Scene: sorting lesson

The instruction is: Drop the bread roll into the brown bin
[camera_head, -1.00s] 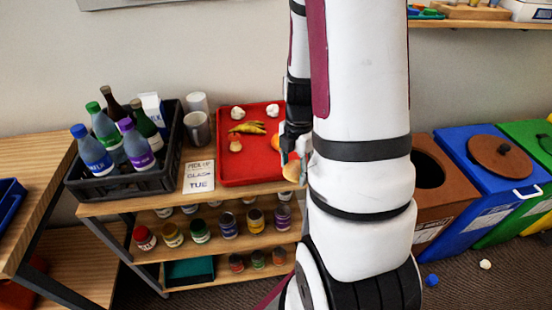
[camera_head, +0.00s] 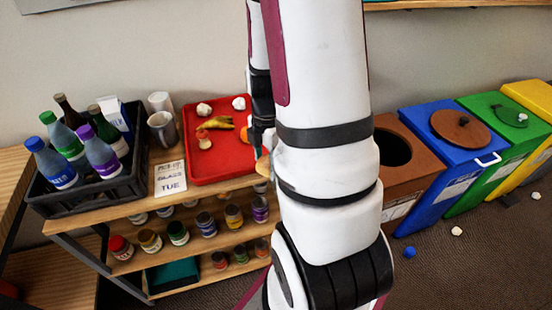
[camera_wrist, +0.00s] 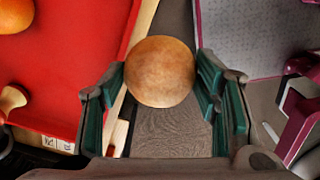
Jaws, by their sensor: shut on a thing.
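The bread roll (camera_wrist: 160,72) is round and tan-brown in the wrist view. My gripper (camera_wrist: 161,92) is shut on it, with a green-padded finger on each side. In the head view the roll (camera_head: 263,165) shows as a small tan patch at the red tray's right front edge, left of my arm. My gripper (camera_head: 262,140) is mostly hidden there by my arm. The brown bin (camera_head: 412,180) stands on the floor right of my arm, with a round dark opening in its top. My arm hides its left part.
The red tray (camera_head: 206,174) holds crumpled paper, a banana peel, an orange and a small brown item. A black crate of bottles (camera_head: 92,197) stands left of it. Blue (camera_head: 440,150), green (camera_head: 508,127) and yellow (camera_head: 537,97) bins stand right of the brown one. Small litter lies on the floor.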

